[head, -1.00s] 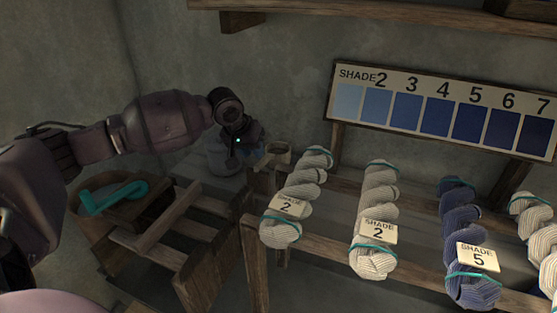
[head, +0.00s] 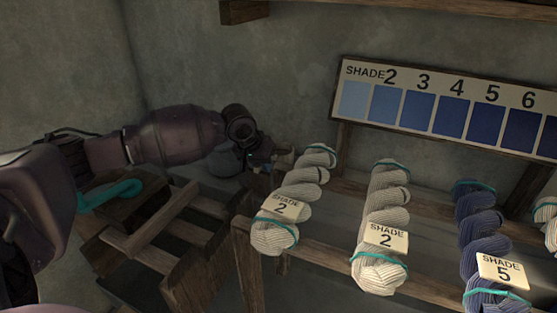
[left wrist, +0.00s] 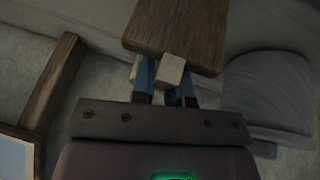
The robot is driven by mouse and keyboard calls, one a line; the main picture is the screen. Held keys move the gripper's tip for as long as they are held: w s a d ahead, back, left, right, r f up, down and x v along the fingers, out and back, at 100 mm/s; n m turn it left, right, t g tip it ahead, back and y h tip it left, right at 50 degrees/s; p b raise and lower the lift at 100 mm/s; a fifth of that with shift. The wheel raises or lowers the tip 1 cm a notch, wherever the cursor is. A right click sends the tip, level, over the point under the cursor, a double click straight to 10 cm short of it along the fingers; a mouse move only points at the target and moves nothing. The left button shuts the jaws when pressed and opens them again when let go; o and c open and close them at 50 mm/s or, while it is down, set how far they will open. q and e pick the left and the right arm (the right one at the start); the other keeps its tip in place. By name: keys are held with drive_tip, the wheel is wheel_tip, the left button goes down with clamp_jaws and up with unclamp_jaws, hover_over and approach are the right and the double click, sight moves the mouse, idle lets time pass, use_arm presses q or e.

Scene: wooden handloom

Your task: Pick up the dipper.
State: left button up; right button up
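The dipper (head: 285,158) appears as a small wooden cup at the back, left of the first pale skein. In the left wrist view, a wooden block with a short pale peg, apparently the dipper and its handle (left wrist: 171,70), is at my fingertips. My left gripper (head: 266,158) reaches it from the left. Its blue fingers (left wrist: 167,85) are on either side of the peg, which partly hides the gap between them. I cannot tell whether they press on it. My right gripper is in neither view.
A grey rounded vessel (head: 224,160) stands behind my left gripper. A wooden slatted frame (head: 165,235) is in front. Labelled skeins (head: 380,235) hang over a rack (head: 310,255) on the right, close to the dipper. A shade board (head: 450,105) stands behind them.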

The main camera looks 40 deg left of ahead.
use_arm(q)
clamp_jaws()
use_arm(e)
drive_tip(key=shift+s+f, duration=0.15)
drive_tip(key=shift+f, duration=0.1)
